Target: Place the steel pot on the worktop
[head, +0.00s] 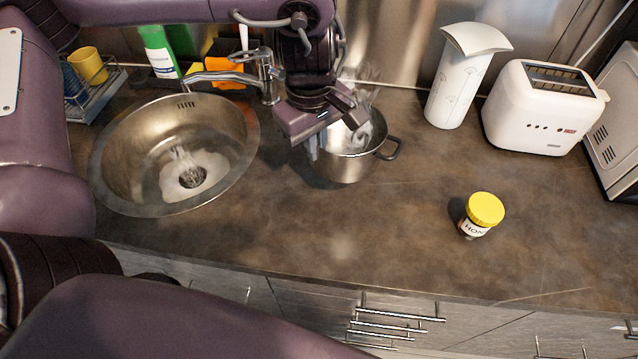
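The steel pot (352,164) is on or just above the brown worktop (400,234), to the right of the sink. One dark side handle shows at its right. My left gripper (318,150) is over the pot's left rim, pointing down, with its fingertips at the pot's left side. The gripper body hides the pot's left part and any handle there. I cannot tell whether the fingers are closed on the pot or whether its base touches the worktop. My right gripper is not in view.
A steel sink (235,165) with a tap (225,77) lies left of the pot. A honey jar (483,212), white canister (462,80) and toaster (540,112) stand to the right. The worktop in front of the pot is clear. Drawers with bar handles lie below its front edge.

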